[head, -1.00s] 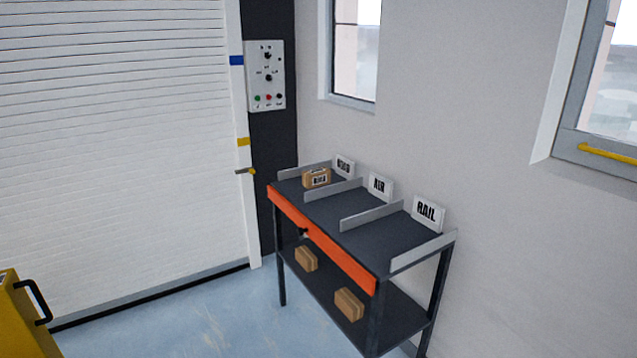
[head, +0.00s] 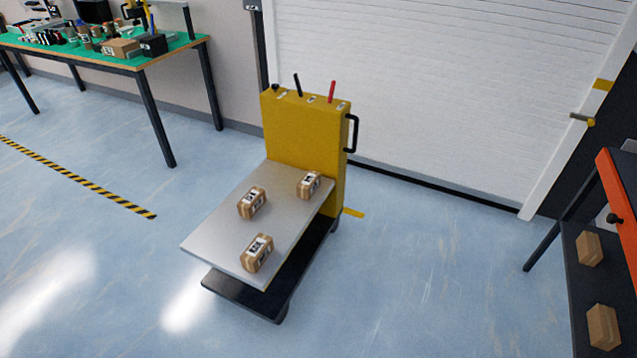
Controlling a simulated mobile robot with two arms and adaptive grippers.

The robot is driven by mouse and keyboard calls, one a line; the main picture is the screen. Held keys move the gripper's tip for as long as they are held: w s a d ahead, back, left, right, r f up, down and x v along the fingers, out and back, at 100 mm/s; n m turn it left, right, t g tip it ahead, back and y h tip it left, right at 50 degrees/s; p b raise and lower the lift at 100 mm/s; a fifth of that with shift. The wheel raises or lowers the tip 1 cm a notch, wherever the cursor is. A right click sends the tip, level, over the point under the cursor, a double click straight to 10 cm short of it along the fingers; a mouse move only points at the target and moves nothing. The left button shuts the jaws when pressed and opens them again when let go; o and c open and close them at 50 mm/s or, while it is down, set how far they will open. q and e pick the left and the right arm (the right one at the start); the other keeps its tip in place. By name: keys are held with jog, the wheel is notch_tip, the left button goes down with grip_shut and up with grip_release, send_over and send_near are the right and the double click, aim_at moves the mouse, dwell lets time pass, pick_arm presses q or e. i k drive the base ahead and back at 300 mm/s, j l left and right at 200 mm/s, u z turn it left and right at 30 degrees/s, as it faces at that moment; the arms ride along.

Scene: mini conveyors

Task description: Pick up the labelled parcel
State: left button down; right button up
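Three small brown parcels with black-and-white labels lie on the grey platform of a yellow cart (head: 305,135). One parcel (head: 309,185) is at the back right by the yellow upright, one parcel (head: 252,203) is at the middle left, and one parcel (head: 257,253) is nearest the front edge. The label text is too small to read surely. Neither of my grippers shows in the head view.
A green-topped bench (head: 170,58) with boxes and tools stands at the back left. At the right edge is a dark rack with an orange front (head: 622,205) and two brown boxes on its lower shelf (head: 577,290). Blue floor (head: 420,270) is clear between cart and rack.

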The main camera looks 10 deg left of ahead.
aim_at(307, 187)
jog(key=u, duration=0.35)
jog(key=i+l+u, duration=0.15)
jog(key=u, duration=0.25)
jog(key=i+l+u, duration=0.2)
jog(key=u, duration=0.15)
jog(key=i+l+u, duration=0.15)
jog(key=l+u, duration=0.25)
jog(key=j, duration=0.1)
